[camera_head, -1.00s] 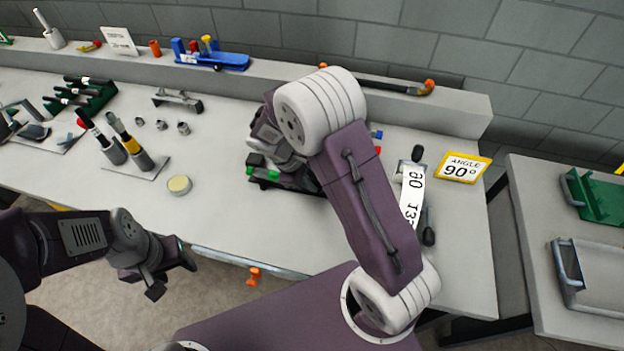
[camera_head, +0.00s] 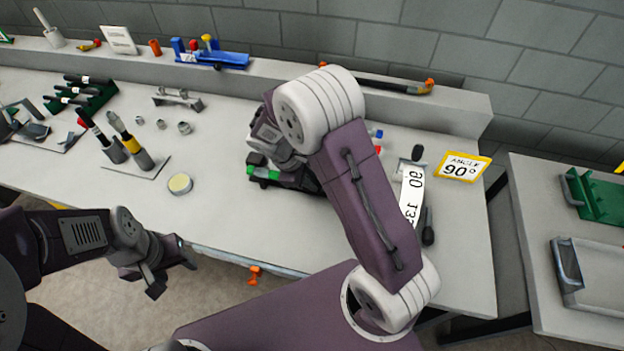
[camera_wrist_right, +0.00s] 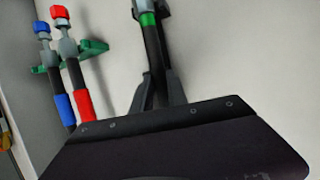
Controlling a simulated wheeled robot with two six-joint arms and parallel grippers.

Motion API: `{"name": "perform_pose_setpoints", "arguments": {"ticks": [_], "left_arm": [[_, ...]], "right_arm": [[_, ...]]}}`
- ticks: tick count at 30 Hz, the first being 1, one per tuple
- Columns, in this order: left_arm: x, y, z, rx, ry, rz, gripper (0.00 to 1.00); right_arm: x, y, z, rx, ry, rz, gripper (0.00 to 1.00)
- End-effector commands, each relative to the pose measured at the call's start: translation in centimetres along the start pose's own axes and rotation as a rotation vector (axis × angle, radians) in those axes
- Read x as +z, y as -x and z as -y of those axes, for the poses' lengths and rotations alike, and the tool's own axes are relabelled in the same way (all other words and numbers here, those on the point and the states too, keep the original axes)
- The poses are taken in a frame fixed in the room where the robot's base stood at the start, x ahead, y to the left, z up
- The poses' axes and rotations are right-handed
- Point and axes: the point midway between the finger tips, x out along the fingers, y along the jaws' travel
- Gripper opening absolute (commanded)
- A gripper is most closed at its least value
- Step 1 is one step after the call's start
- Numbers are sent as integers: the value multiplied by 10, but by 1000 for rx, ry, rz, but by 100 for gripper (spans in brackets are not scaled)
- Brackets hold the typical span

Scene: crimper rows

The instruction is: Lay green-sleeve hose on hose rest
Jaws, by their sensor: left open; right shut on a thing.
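The green-sleeve hose (camera_head: 262,173) is black with a bright green band. It also shows in the right wrist view (camera_wrist_right: 148,22), where the black hose runs down between the dark fingers. My right gripper (camera_wrist_right: 158,92) is shut on it, low over the bench; the arm hides most of it in the head view. I cannot tell whether the hose touches the bench. A grey stand with two raised ends (camera_head: 178,99), which looks like the hose rest, is empty at the back left of the hose. My left gripper (camera_head: 168,275) is open and empty before the bench's front edge.
Red-sleeve (camera_wrist_right: 82,103) and blue-sleeve (camera_wrist_right: 63,108) hoses lie on a green rack (camera_wrist_right: 93,49) beside the held hose. Upright tools (camera_head: 135,147), small rings (camera_head: 184,128) and a yellow disc (camera_head: 180,184) stand left. A 90° sign (camera_head: 463,167) stands right.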

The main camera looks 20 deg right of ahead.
Motion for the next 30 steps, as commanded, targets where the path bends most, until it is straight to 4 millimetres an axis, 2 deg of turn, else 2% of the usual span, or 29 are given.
{"name": "perform_pose_setpoints", "arguments": {"ticks": [10,11,13,23,26,30], "left_arm": [[0,1,0,0,0,0,51],[0,1,0,0,0,0,51],[0,1,0,0,0,0,51],[0,1,0,0,0,0,51],[0,4,0,0,0,0,51],[-1,8,0,0,0,0,51]], "right_arm": [[-1,-2,0,1,0,0,0],[-1,-2,0,1,0,0,25],[-1,-2,0,1,0,0,44],[-1,0,1,0,0,-1,44],[-1,14,0,2,-1,-3,44],[-2,47,0,4,-1,-6,44]]}}
